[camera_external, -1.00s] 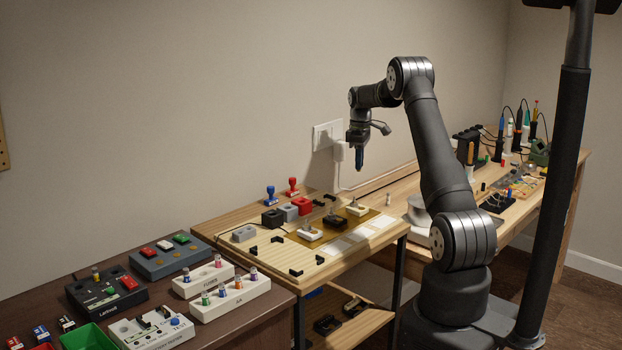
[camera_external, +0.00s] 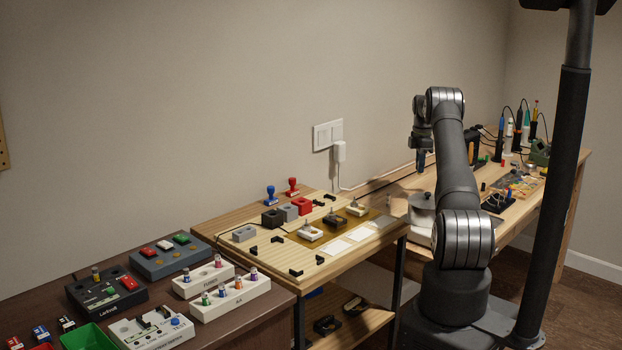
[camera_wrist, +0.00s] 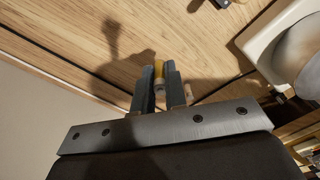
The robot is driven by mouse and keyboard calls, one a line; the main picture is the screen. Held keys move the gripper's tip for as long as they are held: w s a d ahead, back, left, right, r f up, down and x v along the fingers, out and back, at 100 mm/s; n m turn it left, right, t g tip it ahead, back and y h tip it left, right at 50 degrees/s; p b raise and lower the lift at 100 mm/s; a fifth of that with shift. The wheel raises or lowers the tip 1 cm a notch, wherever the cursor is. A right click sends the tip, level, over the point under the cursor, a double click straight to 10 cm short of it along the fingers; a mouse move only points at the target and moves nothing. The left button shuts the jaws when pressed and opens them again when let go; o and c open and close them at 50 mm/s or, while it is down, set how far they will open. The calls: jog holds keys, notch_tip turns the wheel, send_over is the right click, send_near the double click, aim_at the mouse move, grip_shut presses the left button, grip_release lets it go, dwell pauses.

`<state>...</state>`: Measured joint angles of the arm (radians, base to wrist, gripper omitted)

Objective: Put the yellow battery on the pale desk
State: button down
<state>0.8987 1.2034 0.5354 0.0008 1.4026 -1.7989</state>
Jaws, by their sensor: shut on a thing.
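My gripper (camera_wrist: 159,82) is shut on the yellow battery (camera_wrist: 159,68), which shows between the fingertips in the wrist view with a pale end. In the external view my gripper (camera_external: 421,162) hangs pointing down over the left part of the pale desk (camera_external: 391,200); the battery cannot be made out there. The wrist view shows the pale wooden surface (camera_wrist: 65,30) under the gripper, with my shadow on it. The battery appears held above the wood; the exact gap is unclear.
A white-based device with a round grey part (camera_wrist: 290,45) stands close to the right in the wrist view. Tools in stands (camera_external: 518,130) are farther right. Bare wood lies left of the gripper.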

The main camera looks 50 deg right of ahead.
send_over(393, 195)
notch_tip(393, 195, down, 6)
jog(key=shift+r, duration=0.25)
jog(key=shift+f, duration=1.95)
jog(key=shift+f, duration=0.15)
jog(key=c, duration=1.5)
grip_release()
jog(key=shift+o, duration=0.2)
notch_tip(393, 195, up, 12)
